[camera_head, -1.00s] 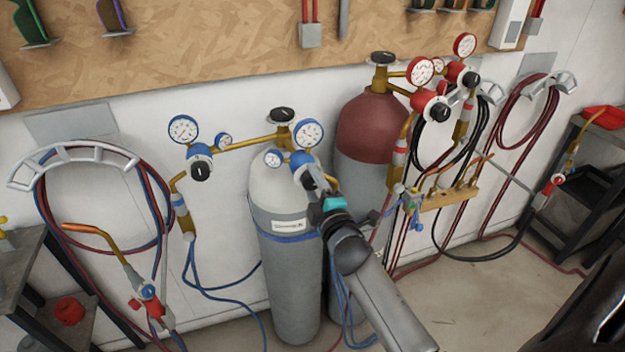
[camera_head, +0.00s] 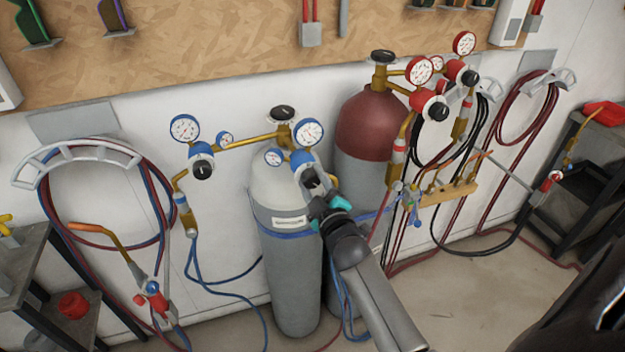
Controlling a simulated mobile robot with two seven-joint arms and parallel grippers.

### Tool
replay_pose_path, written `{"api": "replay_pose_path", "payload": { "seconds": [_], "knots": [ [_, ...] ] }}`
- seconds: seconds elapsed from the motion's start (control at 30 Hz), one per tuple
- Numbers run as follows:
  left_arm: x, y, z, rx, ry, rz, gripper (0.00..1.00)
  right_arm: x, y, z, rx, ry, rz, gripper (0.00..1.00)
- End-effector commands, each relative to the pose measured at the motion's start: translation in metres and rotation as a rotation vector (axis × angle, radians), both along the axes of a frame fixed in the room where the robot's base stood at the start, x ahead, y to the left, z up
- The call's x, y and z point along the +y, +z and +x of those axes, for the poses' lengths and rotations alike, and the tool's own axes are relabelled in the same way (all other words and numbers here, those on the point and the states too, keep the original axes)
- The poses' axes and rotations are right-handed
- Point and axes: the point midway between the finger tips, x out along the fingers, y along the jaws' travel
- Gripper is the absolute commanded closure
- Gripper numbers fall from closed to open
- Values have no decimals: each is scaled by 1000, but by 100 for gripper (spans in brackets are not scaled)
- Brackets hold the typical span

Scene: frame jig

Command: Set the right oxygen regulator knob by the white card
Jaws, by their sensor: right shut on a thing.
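The pale grey oxygen cylinder (camera_head: 293,290) stands against the wall with a brass manifold on top. Its right regulator (camera_head: 300,161) has a blue body, two white-faced gauges and a black knob (camera_head: 311,178) at its lower front. My right gripper (camera_head: 327,206), with teal fingers, is shut at this knob and partly hides it; the knob's marking cannot be read. The left oxygen regulator (camera_head: 201,152) has its own black knob. A small white label (camera_head: 289,222) is on the cylinder; I cannot tell whether it is the white card. My left gripper is out of view.
A red-topped cylinder (camera_head: 372,125) with red regulators (camera_head: 430,103) stands close on the right. Blue hoses (camera_head: 225,284) hang at the left. A torch rack (camera_head: 449,192) is right of my arm. Dark shelves stand at both sides.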

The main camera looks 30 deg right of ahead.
Motion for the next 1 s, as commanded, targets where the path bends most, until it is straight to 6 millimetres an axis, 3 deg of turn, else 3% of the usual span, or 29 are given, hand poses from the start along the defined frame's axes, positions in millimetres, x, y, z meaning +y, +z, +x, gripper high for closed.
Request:
{"api": "replay_pose_path", "payload": {
  "seconds": [0.3,0.33,0.6,1.0],
  "knots": [
    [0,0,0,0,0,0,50,0,0,0,-1,-1,1,100],
    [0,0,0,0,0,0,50,0,0,0,-1,-1,1,47],
    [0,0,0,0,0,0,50,0,0,0,-1,-1,0,18],
    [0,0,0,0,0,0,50,2,-1,-10,2,0,-1,18]
  ]
}}
